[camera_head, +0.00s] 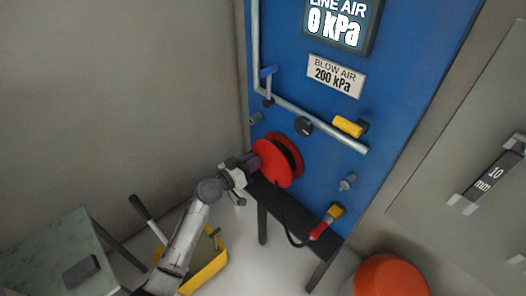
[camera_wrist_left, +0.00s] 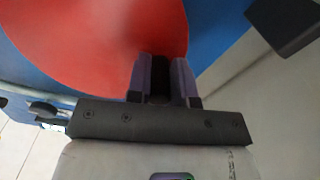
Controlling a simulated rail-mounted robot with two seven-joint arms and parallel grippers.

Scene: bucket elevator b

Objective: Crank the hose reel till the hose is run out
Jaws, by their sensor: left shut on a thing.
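The red hose reel (camera_head: 270,165) is mounted on the blue panel, and its red disc (camera_wrist_left: 85,50) fills much of the left wrist view. My left gripper (camera_head: 250,164) is at the reel's left side. In the left wrist view my left gripper (camera_wrist_left: 162,82) is shut on a dark crank handle (camera_wrist_left: 160,72) between its purple-grey fingers, in front of the disc. My right gripper is not in view.
The blue panel (camera_head: 400,50) carries a pipe (camera_head: 300,112), a yellow-handled valve (camera_head: 347,126), and displays reading line air 0 kPa (camera_head: 338,22) and blow air 200 kPa (camera_head: 336,76). A yellow bin (camera_head: 207,270), a green-topped table (camera_head: 50,250) and an orange-red round object (camera_head: 390,277) stand below.

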